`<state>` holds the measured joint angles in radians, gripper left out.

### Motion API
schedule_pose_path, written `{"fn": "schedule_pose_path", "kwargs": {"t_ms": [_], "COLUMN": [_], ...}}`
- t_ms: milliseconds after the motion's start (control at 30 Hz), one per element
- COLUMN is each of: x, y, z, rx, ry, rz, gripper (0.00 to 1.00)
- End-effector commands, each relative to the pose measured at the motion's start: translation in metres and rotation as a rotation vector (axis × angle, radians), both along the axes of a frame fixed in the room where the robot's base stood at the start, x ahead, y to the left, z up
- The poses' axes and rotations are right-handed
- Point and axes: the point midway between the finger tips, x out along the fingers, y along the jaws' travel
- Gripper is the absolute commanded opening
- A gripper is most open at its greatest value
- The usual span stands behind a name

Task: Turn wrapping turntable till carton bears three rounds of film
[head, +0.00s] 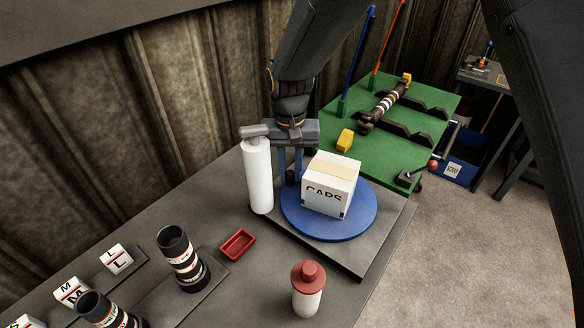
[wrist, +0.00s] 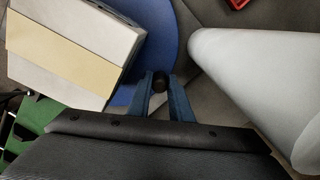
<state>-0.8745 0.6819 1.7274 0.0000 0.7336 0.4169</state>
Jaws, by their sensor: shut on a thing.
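The carton (head: 328,186) is white with a tan tape strip and black lettering. It stands on the blue round turntable (head: 362,212); I cannot tell how much film is on it. In the wrist view the carton (wrist: 75,55) is at upper left, on the turntable (wrist: 166,38). The white film roll (head: 258,180) stands upright left of the turntable; it also shows in the wrist view (wrist: 265,85). My gripper (head: 290,176) points down between roll and carton. In the wrist view its blue fingers (wrist: 159,88) are shut on a small black knob (wrist: 159,81) at the turntable's edge.
A red-capped bottle (head: 307,290) stands in front of the turntable and a red tray (head: 238,243) lies to its left. Black cylinders (head: 181,260) stand at lower left. A green bench (head: 440,100) with a shaft is behind.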

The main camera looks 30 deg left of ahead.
Motion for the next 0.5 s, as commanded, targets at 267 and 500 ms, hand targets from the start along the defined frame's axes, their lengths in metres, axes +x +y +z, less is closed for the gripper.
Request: {"fn": "schedule_pose_path", "kwargs": {"t_ms": [267,500], "x": [-0.0039,-0.0048], "y": [0.0022,0.0022], "z": [0.0029,0.0029], "rx": [0.007,0.007], "ry": [-0.004,-0.005], "rz": [0.047,0.058], "gripper": [0.0,0.0]}}
